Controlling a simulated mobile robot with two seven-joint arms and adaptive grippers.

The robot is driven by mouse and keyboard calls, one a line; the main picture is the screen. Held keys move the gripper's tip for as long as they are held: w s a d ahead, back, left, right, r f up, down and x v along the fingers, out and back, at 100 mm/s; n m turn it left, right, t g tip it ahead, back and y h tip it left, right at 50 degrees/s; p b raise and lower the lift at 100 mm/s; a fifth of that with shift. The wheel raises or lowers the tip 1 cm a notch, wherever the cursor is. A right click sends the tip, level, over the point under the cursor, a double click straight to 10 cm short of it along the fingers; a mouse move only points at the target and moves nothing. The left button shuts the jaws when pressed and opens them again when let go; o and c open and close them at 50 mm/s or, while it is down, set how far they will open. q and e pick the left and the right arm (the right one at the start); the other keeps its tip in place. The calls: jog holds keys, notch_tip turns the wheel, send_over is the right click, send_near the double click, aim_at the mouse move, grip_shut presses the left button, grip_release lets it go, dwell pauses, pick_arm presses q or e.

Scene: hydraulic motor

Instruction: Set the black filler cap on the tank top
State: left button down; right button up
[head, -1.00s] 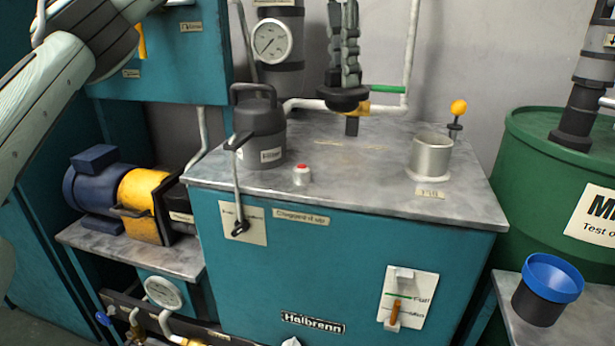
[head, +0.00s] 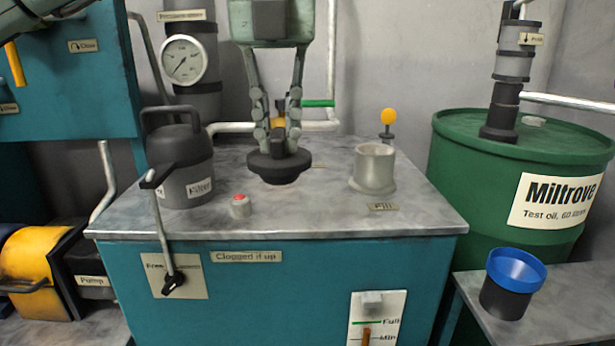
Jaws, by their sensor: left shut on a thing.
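The black filler cap (head: 279,168) is a dark stepped disc over the tank top (head: 320,212), left of the filler neck. My left gripper (head: 278,145) points down and is shut on the cap from above. I cannot tell whether the cap touches the tank surface or hangs just above it. The pale filler neck (head: 373,170) stands open and upright on the tank, with a "Fill" label (head: 383,207) in front of it. My right gripper is not in view.
The dark filter can (head: 180,165) and a red button (head: 240,205) are left of the cap. A yellow-knobbed stalk (head: 388,120) stands behind the neck. A green drum (head: 470,160) and a blue-rimmed funnel (head: 515,275) are at right.

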pick_arm(q)
jog(key=shift+w+d+f+p, duration=0.1)
jog(key=shift+w+d+f, duration=0.7)
jog(key=shift+f, duration=0.55)
jog(key=shift+w+d+f+p, duration=0.1)
jog(key=shift+w+d+f, duration=0.7)
jog(key=shift+f, duration=0.5)
jog(key=shift+w+d+f+p, duration=0.1)
jog(key=shift+w+d+f, duration=0.65)
jog(key=shift+f, duration=0.6)
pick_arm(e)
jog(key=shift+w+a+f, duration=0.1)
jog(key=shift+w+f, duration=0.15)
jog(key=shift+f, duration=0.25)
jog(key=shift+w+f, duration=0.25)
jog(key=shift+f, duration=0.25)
pick_arm(q)
jog(key=shift+s+d+f, duration=0.1)
jog(key=shift+f, duration=0.05)
jog(key=c, duration=1.6)
grip_release()
jog(key=shift+o, duration=0.5)
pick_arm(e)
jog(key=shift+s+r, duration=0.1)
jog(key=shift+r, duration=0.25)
